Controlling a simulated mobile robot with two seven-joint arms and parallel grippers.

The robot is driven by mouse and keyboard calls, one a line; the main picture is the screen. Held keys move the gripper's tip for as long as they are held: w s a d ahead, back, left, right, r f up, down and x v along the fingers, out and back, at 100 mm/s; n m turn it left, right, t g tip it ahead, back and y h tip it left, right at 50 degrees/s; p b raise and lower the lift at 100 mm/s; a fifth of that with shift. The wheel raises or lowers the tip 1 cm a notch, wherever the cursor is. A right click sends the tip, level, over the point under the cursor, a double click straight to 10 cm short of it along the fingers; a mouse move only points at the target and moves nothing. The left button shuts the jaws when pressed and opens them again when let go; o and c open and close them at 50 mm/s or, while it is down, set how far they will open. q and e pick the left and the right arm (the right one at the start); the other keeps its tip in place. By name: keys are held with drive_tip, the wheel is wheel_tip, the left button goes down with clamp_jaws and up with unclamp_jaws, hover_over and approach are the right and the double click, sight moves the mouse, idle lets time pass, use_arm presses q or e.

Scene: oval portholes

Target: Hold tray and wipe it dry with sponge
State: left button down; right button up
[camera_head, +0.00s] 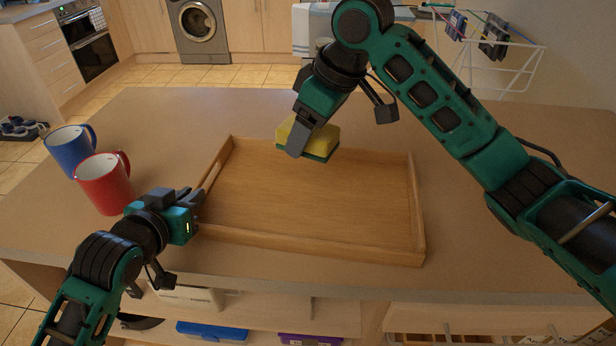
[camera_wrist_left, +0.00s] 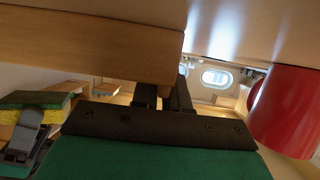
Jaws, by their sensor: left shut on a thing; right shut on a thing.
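A wooden tray (camera_head: 320,204) with raised sides lies on the counter in the middle of the head view. My left gripper (camera_head: 197,200) is shut on the tray's left side, near the front left corner. In the left wrist view the tray (camera_wrist_left: 80,35) shows close above the fingers of the left gripper (camera_wrist_left: 165,95). My right gripper (camera_head: 298,130) is shut on a yellow and green sponge (camera_head: 318,140) over the tray's far edge, yellow side up. The sponge also shows in the left wrist view (camera_wrist_left: 38,108). Whether it touches the tray is unclear.
A blue mug (camera_head: 70,150) and a red mug (camera_head: 104,184) stand on the counter (camera_head: 500,240) left of the tray, the red one close to my left arm. The counter right of the tray is clear. A drying rack (camera_head: 490,60) stands behind.

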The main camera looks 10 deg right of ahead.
wheel_tip(320, 180, up, 10)
drive_tip(key=shift+f, duration=0.15)
idle(0.4)
use_arm(q)
drive_tip(key=c, duration=1.1)
unclamp_jaws()
drive_tip(key=shift+o, duration=0.2)
drive_tip(key=shift+s, duration=0.1)
